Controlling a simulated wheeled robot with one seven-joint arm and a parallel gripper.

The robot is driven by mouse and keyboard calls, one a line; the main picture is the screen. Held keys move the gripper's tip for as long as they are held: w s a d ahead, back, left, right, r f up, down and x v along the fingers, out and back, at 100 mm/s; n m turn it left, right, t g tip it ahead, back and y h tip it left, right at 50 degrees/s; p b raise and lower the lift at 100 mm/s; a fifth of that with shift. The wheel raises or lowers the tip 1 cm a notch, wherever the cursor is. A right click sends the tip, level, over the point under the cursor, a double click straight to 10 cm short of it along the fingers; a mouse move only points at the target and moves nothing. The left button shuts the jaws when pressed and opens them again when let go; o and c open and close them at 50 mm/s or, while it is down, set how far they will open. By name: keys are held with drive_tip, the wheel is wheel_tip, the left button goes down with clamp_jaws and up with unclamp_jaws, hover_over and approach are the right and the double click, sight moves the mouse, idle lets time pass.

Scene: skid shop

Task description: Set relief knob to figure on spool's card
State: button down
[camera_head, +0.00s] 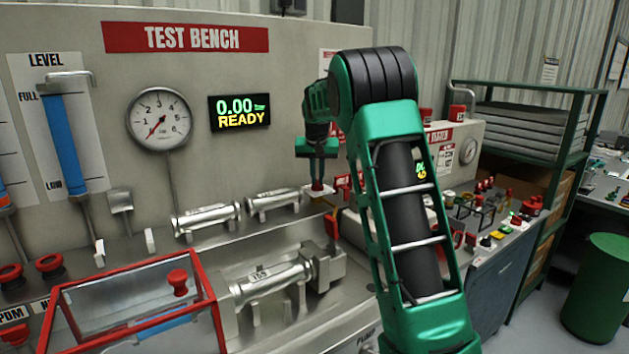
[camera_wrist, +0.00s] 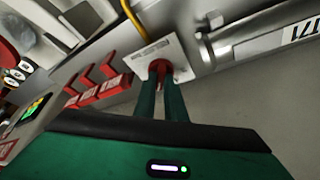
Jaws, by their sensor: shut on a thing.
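My gripper (camera_head: 317,172) points down at the back of the bench, shut on a small red knob (camera_wrist: 157,66). The knob sits on a pale plate (camera_wrist: 148,46) in the wrist view. The fingers cover much of the knob, and the plate's marks are too small to read. The display (camera_head: 239,113) reads 0.00 READY.
Two more metal cylinders (camera_head: 207,221) lie along the back ledge. A red-framed clear guard (camera_head: 137,308) stands at front left. Red blocks (camera_wrist: 98,86) sit in a row beside the plate. A yellow hose (camera_wrist: 134,22) runs to the plate. My arm hides the bench's right part.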

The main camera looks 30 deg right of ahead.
drive_tip(key=n+y, duration=0.1)
drive_tip(key=n, duration=0.2)
drive_tip(key=n+t+y, duration=0.1)
drive_tip(key=n, duration=0.2)
drive_tip(key=shift+d+r, duration=0.15)
drive_tip(key=shift+d, duration=0.05)
drive_tip(key=n+y, duration=0.2)
drive_tip(key=n, duration=0.3)
drive_tip(key=shift+w, duration=0.1)
idle(0.4)
drive_tip(key=c, duration=1.8)
unclamp_jaws()
drive_tip(key=shift+d, duration=0.1)
drive_tip(key=v, duration=1)
drive_tip(key=shift+r, duration=0.35)
